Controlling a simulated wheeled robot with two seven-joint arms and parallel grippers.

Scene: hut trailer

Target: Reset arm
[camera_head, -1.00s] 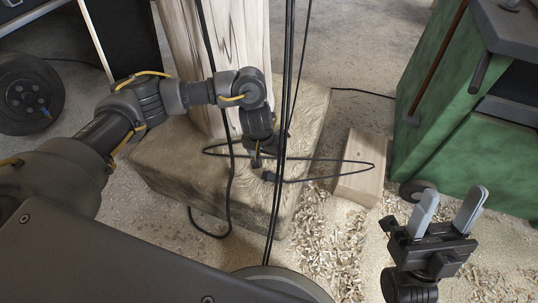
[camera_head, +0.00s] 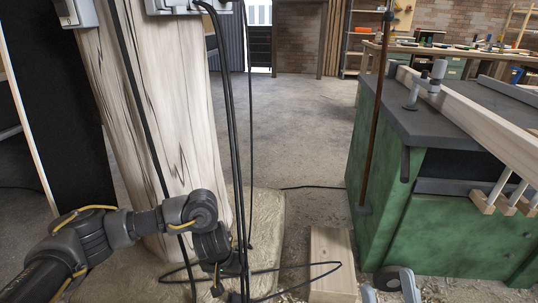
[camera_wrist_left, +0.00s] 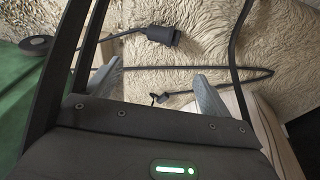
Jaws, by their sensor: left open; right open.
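My left arm comes in from the left in the head view, its wrist hanging down in front of the wooden post; its fingertips are hard to make out there. In the left wrist view my left gripper (camera_wrist_left: 155,88) is open, its two grey fingers apart. A thin black cable (camera_wrist_left: 240,73) crosses the view near the fingertips, and a black connector (camera_wrist_left: 163,35) lies beyond them on a rough, pale surface. I cannot tell whether a finger touches the cable.
The tall wooden post (camera_head: 160,110) stands on a pale block (camera_head: 268,212), with black cables hanging in front. A small wooden block (camera_head: 331,262) lies to its right. A green cabinet (camera_head: 450,225) stands at the right. Open concrete floor (camera_head: 300,120) lies behind.

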